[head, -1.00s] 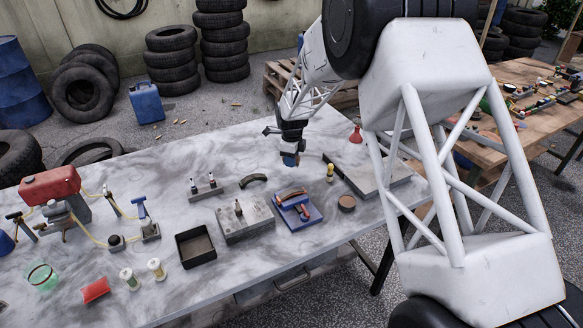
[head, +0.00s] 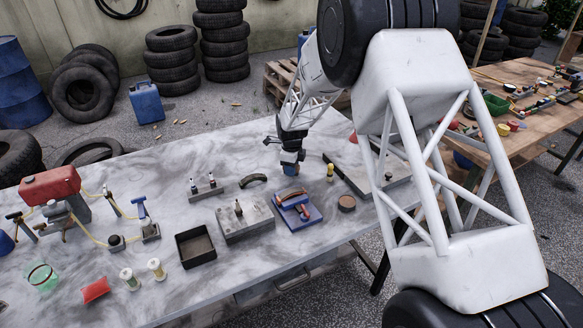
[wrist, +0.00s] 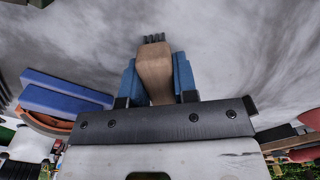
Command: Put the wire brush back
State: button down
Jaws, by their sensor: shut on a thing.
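My gripper (head: 290,169) is low over the marble-look table, behind the blue tray (head: 312,217). In the wrist view its blue fingers are shut on the wire brush (wrist: 154,72), which has a tan wooden body and dark bristles at its far end. In the head view the brush is mostly hidden by the gripper. The blue tray holds brown and reddish pieces. In the wrist view, a blue shape (wrist: 66,97) that looks like the tray is at the left. I cannot tell whether the brush touches the table.
A grey block (head: 244,224) and a black open bin (head: 195,247) lie left of the tray. A dark curved piece (head: 253,181), a small yellow item (head: 330,171) and a round brown tin (head: 346,203) are nearby.

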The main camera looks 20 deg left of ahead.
jog(key=c, duration=0.9)
grip_release()
jog(key=shift+r, duration=0.2)
notch_tip(320, 180, up, 12)
dwell(0.6)
